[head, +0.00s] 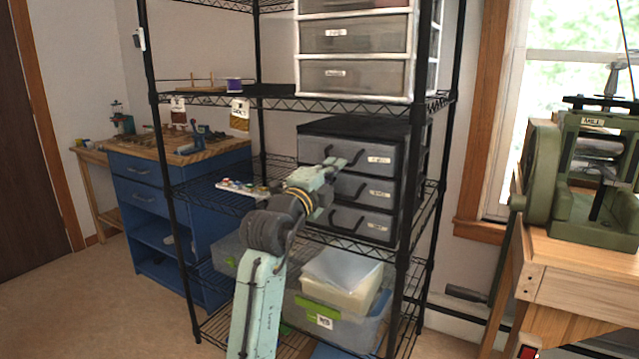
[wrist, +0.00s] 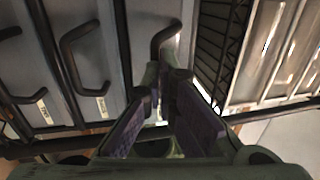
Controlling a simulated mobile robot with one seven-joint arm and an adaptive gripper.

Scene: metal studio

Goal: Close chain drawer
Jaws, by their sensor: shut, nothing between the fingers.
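A black drawer unit (head: 365,127) stands on the wire rack, with three grey drawers stacked in it. Each drawer has a dark handle and a small label; I cannot read the labels, so I cannot tell which is the chain drawer. The top drawer (head: 378,150) is beside my gripper (head: 343,163), which reaches in front of its left part. My gripper's fingertips (wrist: 165,76) are together, empty, close to a dark curved handle (wrist: 166,36) in the wrist view. I cannot tell whether they touch it. How far any drawer sticks out is unclear.
Black rack posts (head: 410,200) and wire shelves surround the unit. A tray of small colored items (head: 243,187) lies on the shelf to the left. Clear bins (head: 340,280) sit below. A green mill (head: 600,160) stands on a wooden bench at right.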

